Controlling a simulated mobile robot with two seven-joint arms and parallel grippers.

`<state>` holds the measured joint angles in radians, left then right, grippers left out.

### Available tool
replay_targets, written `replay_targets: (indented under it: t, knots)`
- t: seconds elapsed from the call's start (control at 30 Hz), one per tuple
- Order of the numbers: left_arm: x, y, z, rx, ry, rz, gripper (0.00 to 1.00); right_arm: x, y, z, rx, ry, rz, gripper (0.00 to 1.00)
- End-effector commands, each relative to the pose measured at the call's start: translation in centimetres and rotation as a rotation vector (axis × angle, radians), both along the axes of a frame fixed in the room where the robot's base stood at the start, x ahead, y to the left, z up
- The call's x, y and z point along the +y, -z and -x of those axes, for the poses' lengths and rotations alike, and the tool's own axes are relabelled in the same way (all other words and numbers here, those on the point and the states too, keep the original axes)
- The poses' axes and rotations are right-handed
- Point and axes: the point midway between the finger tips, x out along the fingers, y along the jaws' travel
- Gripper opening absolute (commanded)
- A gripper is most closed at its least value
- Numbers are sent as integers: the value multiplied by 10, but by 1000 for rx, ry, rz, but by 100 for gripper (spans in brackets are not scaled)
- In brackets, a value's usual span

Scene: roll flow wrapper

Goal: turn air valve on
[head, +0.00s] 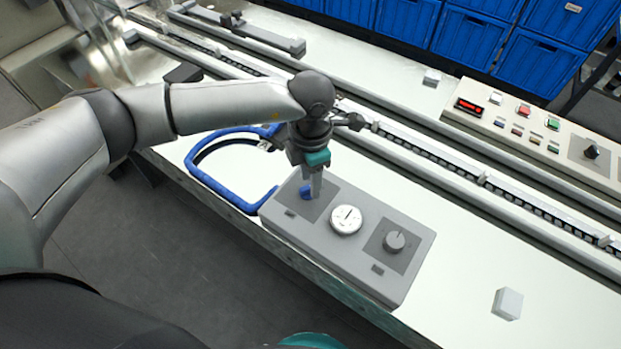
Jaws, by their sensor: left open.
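The grey air control box (390,278) sits on the pale machine bed. A small blue valve knob (305,192) is at its left end, a round white gauge (346,219) in its middle and a grey dial (395,241) at its right end. My left gripper (315,192) points down at the blue knob, with a finger just to the right of it. The gripper is open. The finger hides part of the knob, and I cannot tell whether they touch. My right gripper is not in view.
A blue hose (203,177) loops out left of the box. A long conveyor chain rail (440,164) runs behind it. A control panel (540,135) with coloured buttons stands at right, and blue crates (470,40) at the back. A small white block (507,304) lies at front right.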

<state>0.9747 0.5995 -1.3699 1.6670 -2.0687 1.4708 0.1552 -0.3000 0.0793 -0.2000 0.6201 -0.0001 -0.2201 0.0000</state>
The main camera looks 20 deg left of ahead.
Motion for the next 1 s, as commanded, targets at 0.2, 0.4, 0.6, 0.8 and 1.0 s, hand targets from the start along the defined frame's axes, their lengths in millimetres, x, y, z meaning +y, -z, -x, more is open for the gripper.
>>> replay_targets:
  t: [0.2, 0.4, 0.6, 0.8, 1.0]
  knots:
    - [0, -48, -1, -6, 1, 1, 46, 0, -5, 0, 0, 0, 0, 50]
    - [0, -96, -1, -6, 1, 1, 46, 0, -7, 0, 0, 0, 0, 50]
    - [0, -129, -1, -3, 1, 1, 46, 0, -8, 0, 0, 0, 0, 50]
    - [0, -142, 0, -2, 0, 1, 46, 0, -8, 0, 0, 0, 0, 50]
    - [0, -143, 0, -1, 0, 1, 46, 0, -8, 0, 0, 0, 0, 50]
